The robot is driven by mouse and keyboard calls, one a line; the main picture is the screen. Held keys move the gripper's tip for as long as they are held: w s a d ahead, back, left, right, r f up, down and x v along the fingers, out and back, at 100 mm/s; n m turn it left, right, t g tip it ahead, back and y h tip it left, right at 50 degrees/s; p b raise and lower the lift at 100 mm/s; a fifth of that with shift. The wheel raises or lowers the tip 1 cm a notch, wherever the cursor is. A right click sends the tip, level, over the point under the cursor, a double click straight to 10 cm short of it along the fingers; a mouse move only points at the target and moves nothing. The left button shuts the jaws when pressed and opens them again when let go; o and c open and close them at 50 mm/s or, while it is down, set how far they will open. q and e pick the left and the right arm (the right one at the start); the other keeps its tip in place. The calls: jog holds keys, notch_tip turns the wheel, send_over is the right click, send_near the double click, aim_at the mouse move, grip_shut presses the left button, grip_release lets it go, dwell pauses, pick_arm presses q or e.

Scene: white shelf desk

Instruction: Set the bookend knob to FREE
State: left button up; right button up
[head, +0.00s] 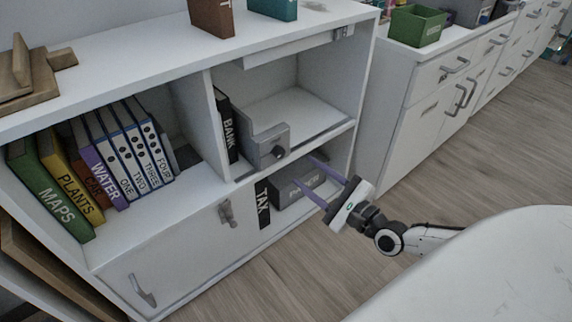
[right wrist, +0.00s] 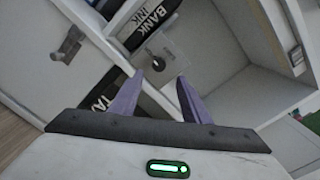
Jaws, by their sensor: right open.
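The grey bookend (head: 265,145) stands on the middle shelf of the white desk, against the black BANK binder (head: 226,125). Its dark round knob (head: 278,152) is on the front face. In the right wrist view the knob (right wrist: 158,62) shows on the grey bookend plate (right wrist: 175,65), beyond the fingertips. My right gripper (head: 306,170) is open and empty, with purple fingers, in front of the desk and below and right of the knob. Its fingers also show in the right wrist view (right wrist: 158,90), apart from the knob. Any knob marking is too small to read. My left gripper is out of view.
Several binders and books, such as WATER (head: 98,170) and MAPS (head: 48,192), stand in the left bay. A TAX binder (head: 263,203) and a grey box (head: 290,190) sit in the lower bay. A cabinet door with a latch (head: 226,211) is left of them. The floor at right is clear.

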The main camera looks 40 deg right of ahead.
aim_at(281, 154)
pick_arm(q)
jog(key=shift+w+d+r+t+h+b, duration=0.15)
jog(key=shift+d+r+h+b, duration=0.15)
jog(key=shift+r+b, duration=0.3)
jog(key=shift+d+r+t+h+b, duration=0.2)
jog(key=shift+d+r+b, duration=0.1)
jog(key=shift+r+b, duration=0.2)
pick_arm(e)
jog(key=w, duration=0.3)
jog(key=w+a, duration=0.1)
jog(key=w, duration=0.5)
jog(key=shift+a, duration=0.15)
jog(key=shift+s, duration=0.1)
jog(key=c, duration=1)
jog(key=shift+c, duration=0.2)
